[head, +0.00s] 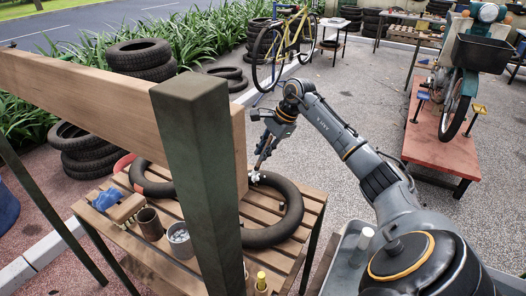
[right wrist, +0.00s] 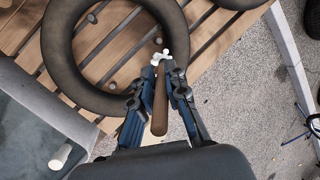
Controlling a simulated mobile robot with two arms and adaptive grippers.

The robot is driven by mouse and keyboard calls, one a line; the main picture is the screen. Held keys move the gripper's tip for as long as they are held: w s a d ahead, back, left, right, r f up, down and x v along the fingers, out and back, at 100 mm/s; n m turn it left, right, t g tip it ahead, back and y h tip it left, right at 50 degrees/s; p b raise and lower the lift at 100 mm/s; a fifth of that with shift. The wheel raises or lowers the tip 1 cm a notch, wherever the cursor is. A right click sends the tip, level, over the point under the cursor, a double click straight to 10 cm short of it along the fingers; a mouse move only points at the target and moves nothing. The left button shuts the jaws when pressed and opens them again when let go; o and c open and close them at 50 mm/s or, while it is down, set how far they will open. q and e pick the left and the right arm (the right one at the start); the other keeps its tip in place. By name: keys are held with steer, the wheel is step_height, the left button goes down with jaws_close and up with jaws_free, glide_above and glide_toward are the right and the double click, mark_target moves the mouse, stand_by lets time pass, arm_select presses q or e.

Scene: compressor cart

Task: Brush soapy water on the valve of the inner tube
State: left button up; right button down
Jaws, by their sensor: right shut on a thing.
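A black inner tube (head: 290,220) lies flat on a slatted wooden table (head: 312,198), and its ring fills the upper left of the right wrist view (right wrist: 60,70). My right gripper (head: 265,150) is shut on a brush with a brown wooden handle (right wrist: 160,108). The brush's white, foamy-looking tip (right wrist: 163,56) is at the inner edge of the tube's ring. A small stub (right wrist: 158,41), perhaps the valve, shows just beyond the tip. I cannot tell whether the tip touches it. My left gripper is not in view.
A dark post (head: 200,180) and wooden beam (head: 80,85) stand in front of the table. A second tube (head: 140,183), a brown can (head: 150,224), a can with whitish contents (head: 181,240) and a blue item (head: 104,200) are on the table's left.

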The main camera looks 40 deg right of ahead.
steer(key=shift+s, duration=0.15)
steer(key=shift+s+d, duration=0.1)
steer(key=shift+s, duration=0.1)
steer(key=shift+w, duration=0.25)
steer(key=shift+r, duration=0.1)
stand_by(0.3)
steer(key=shift+r+p, duration=3.05)
steer(key=shift+r, duration=1.4)
